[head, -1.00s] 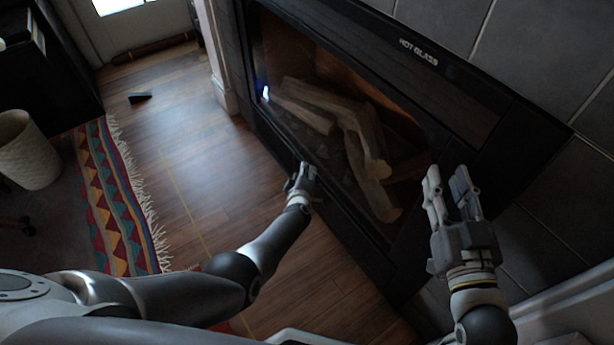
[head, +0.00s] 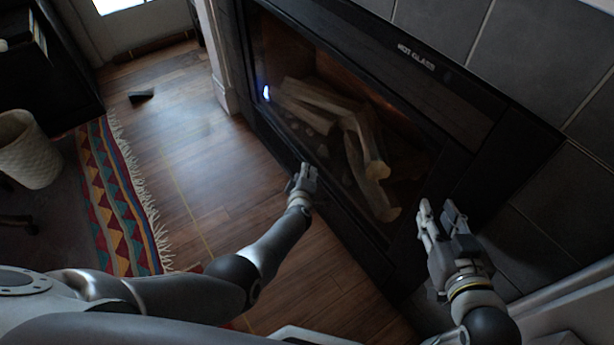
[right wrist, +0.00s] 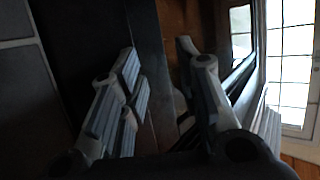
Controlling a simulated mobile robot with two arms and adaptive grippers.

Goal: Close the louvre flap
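The dark fireplace (head: 400,262) fills the middle and right of the head view, with a glass front over pale logs. In the right wrist view the fingers (right wrist: 158,60) also stand apart, with a dark panel edge beyond. My left gripper (head: 303,172) is by the fireplace's lower edge; its opening is unclear.
Grey tiles (head: 540,60) surround the fireplace. Wooden floor (head: 180,150) is clear to the left, apart from a small dark wedge (head: 141,96). A patterned rug (head: 115,200) and a white basket (head: 28,150) lie further left. A pale ledge (head: 565,295) is at the lower right.

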